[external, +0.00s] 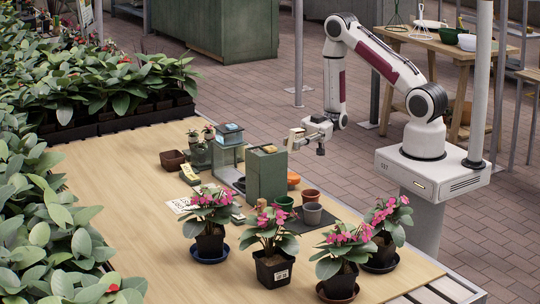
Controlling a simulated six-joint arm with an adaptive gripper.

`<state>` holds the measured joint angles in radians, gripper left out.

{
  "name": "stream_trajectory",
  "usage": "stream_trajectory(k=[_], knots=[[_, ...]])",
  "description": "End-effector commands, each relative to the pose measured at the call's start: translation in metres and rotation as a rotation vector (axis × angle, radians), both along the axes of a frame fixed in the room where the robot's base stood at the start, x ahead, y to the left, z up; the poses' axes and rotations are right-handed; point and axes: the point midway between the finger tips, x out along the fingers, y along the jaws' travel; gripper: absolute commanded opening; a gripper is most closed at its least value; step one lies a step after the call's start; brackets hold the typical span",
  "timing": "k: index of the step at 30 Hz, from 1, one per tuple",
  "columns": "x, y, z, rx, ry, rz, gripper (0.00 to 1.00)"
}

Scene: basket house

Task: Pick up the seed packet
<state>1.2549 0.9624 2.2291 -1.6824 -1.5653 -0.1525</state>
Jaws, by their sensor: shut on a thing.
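My gripper (302,138) is at the end of the arm, over the right edge of the wooden table and to the right of the green box-like stands. It is shut on a small pale tan item (294,139), which looks like the seed packet. The item is held clear of the table, above and right of the taller green stand (266,176). Its printing is too small to read, and the fingers hide part of it.
Several pink-flowered pots, including one black pot (273,272), line the table's near side. A glass-sided green box (229,152) is left. The wooden table (120,190) has bare room at left.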

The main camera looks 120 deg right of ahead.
Motion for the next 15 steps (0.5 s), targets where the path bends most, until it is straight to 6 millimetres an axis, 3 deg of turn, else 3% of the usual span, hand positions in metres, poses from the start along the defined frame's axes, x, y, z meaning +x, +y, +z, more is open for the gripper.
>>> stream_trajectory(k=[6,15], knots=[[0.0,0.0,0.018,-0.001,0.0,0.0,0.0],[0.0,0.0,0.027,-0.001,0.0,0.0,0.0]])
